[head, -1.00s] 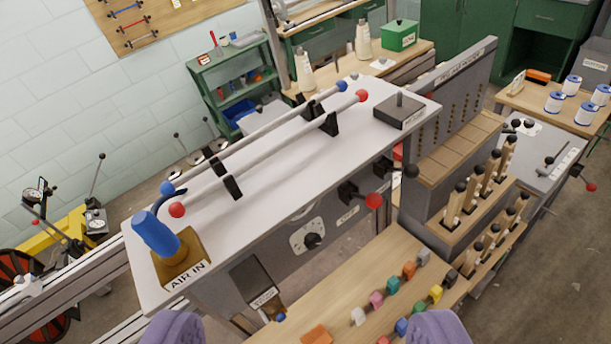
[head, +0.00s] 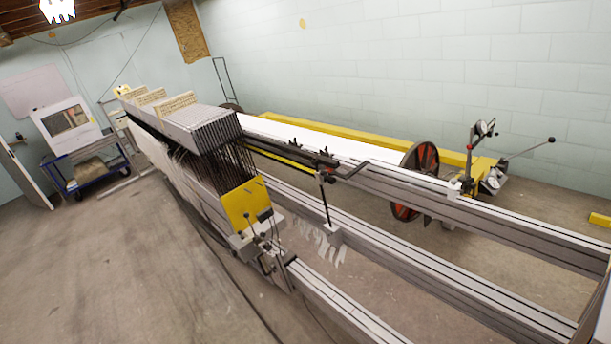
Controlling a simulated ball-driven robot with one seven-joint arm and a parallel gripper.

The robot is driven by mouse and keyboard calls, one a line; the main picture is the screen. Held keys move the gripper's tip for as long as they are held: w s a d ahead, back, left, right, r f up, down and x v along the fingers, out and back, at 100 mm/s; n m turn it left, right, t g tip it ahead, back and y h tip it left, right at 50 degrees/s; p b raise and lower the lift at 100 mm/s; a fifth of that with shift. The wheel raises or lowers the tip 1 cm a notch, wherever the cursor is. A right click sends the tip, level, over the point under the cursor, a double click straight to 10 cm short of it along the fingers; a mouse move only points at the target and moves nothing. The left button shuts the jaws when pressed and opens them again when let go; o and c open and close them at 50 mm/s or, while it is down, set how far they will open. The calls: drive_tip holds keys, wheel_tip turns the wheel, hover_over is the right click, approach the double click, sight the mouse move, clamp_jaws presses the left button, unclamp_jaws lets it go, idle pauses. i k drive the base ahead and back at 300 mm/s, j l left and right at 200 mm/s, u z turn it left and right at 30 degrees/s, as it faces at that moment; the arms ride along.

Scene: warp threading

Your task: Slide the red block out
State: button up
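No red block shows in the head view now. My gripper is also out of the picture, so I cannot see its fingers or whether it holds anything.
A long grey machine with a thread-filled head (head: 185,122) and a yellow end plate (head: 246,205) fills the middle. Its metal rails (head: 420,262) run to the lower right. A red-and-black wheel (head: 428,162) stands behind. A blue cart (head: 78,178) is far left. Floor (head: 130,270) at left is clear.

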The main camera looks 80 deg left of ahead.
sight(323, 173)
drive_tip(key=u, duration=2.15)
drive_tip(key=i+u, duration=0.3)
drive_tip(key=i, duration=1.9)
